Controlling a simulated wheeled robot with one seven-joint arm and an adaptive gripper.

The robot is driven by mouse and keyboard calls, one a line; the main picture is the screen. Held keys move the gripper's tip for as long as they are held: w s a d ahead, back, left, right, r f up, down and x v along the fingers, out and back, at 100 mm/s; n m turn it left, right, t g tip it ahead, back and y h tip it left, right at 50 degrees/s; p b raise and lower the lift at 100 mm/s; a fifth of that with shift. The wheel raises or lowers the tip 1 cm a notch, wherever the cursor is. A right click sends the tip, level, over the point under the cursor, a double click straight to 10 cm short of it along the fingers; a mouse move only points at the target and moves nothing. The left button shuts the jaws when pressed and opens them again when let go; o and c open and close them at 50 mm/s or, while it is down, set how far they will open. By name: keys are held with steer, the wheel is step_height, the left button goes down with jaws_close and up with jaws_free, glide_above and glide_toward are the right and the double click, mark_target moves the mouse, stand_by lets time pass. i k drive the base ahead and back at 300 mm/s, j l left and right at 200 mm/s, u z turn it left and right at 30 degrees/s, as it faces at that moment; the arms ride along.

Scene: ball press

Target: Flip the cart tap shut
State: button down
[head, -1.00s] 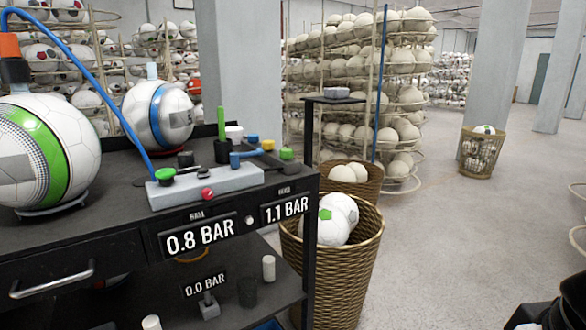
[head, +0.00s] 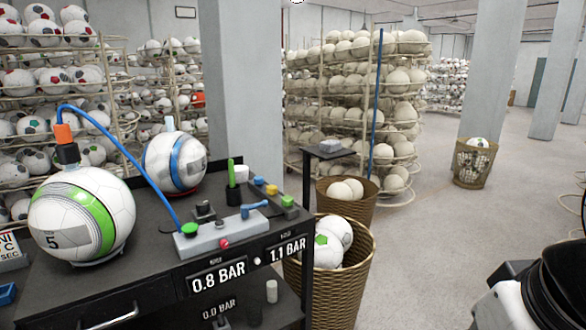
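The cart's tap shows as a blue lever (head: 254,208) on top of the grey valve block (head: 222,234), at the right side of the black cart top. The lever lies roughly level; I cannot tell whether the tap is open or shut. A green fitting (head: 190,229) and a red button (head: 224,243) sit on the block. A blue hose (head: 130,155) runs from the green fitting to the connector (head: 66,152) on the green-striped ball (head: 82,213).
A blue-striped ball (head: 175,161) stands behind on the cart. A green marker (head: 231,174) and small coloured blocks are near the lever. A ball-filled wicker basket (head: 350,292) stands close right of the cart. Open floor (head: 430,240) lies farther right.

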mark_target(244, 208)
steer(key=i+j, duration=0.25)
steer(key=i, duration=0.25)
steer(key=i+j, duration=0.3)
steer(key=i, duration=0.2)
